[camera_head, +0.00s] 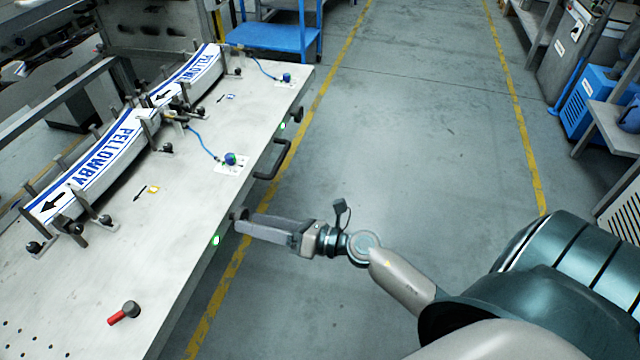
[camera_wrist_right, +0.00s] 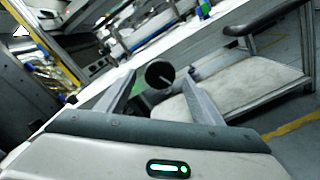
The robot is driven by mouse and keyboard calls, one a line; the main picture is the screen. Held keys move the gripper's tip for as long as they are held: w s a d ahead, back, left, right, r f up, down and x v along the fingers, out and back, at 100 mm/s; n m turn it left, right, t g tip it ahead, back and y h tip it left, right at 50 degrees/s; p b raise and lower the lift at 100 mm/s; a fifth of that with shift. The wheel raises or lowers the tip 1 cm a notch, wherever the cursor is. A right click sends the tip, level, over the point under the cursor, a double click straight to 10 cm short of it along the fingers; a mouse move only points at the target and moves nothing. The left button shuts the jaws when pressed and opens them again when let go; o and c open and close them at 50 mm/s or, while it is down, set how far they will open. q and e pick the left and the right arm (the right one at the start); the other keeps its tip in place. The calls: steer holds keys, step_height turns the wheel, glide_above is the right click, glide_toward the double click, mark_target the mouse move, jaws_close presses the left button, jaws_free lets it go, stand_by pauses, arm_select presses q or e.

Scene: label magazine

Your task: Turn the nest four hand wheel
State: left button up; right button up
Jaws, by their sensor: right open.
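A dark round hand wheel (camera_head: 238,214) sits on the front edge of the pale bench, just beyond the fingertips of my right gripper (camera_head: 243,224). Which nest it belongs to I cannot read. In the right wrist view the round dark knob (camera_wrist_right: 159,74) shows between the two fingertips of the open right gripper (camera_wrist_right: 158,86). The fingers point at it, and I cannot tell whether they touch it. The gripper holds nothing that I can see. My left gripper is not in view.
The bench (camera_head: 185,215) carries white curved magazines marked PELLOWBY (camera_head: 105,160) among several posts. A black handle (camera_head: 277,160) and another dark knob (camera_head: 297,114) stick out from its front edge. A red-handled part (camera_head: 124,313) lies on top. The grey floor (camera_head: 420,130) is clear.

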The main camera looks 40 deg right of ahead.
arm_select(q)
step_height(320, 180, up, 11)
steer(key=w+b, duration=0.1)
steer(key=b, duration=0.2)
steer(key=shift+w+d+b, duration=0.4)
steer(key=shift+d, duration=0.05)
arm_select(e)
steer(key=v, duration=1.5)
steer(key=shift+d, duration=0.15)
